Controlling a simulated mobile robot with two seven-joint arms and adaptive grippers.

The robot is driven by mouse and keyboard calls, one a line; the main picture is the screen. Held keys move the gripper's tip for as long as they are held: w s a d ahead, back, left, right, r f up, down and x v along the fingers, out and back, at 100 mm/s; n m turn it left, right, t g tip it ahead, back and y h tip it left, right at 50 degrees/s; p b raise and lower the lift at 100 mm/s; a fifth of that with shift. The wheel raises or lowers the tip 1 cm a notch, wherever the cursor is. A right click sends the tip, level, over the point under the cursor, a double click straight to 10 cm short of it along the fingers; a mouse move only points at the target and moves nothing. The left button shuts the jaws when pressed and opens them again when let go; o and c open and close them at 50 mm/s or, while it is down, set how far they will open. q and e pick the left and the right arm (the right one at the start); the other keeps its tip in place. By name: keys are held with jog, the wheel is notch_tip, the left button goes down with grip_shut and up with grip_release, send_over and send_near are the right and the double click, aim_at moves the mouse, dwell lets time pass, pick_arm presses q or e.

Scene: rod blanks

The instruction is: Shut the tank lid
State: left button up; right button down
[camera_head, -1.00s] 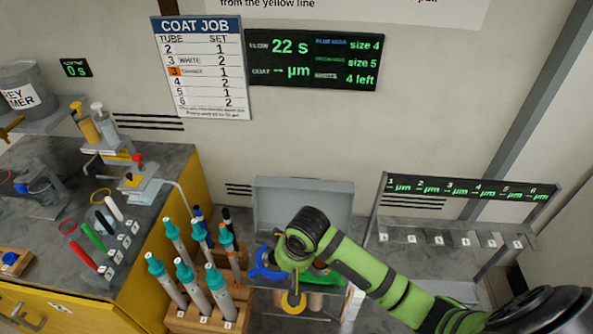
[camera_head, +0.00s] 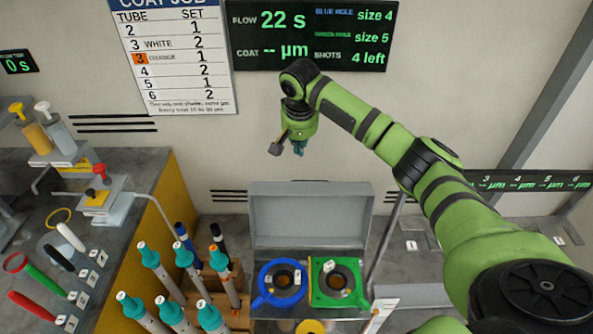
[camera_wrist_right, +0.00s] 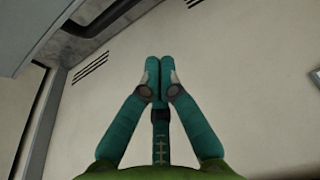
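The grey tank lid (camera_head: 309,214) stands open and upright at the back of the tank (camera_head: 262,311) in the head view. A blue ring holder (camera_head: 268,299) and a green square holder (camera_head: 318,292) sit side by side on the tank top, each around a dark opening. My right gripper (camera_head: 299,148) is raised above and behind the lid, in front of the wall, apart from it. In the right wrist view its teal fingers (camera_wrist_right: 152,66) are together with nothing between them. My left gripper is out of view.
A wooden rack (camera_head: 235,312) of teal-capped tubes stands left of the tank. A grey bench (camera_head: 130,225) with bottles and coloured handles is further left. A display rail (camera_head: 530,181) is at the right. The wall carries a job chart (camera_head: 175,60) and a screen (camera_head: 305,38).

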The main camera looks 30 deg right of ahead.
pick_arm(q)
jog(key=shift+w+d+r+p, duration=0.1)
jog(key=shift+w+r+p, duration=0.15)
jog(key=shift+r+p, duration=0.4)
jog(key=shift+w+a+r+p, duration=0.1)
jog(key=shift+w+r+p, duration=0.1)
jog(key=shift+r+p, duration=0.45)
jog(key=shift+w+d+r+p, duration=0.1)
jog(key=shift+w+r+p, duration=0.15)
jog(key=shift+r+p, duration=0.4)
pick_arm(e)
notch_tip(320, 180, down, 8)
jog(key=s, duration=0.1)
jog(key=shift+a, duration=0.35)
jog(key=shift+r, duration=0.1)
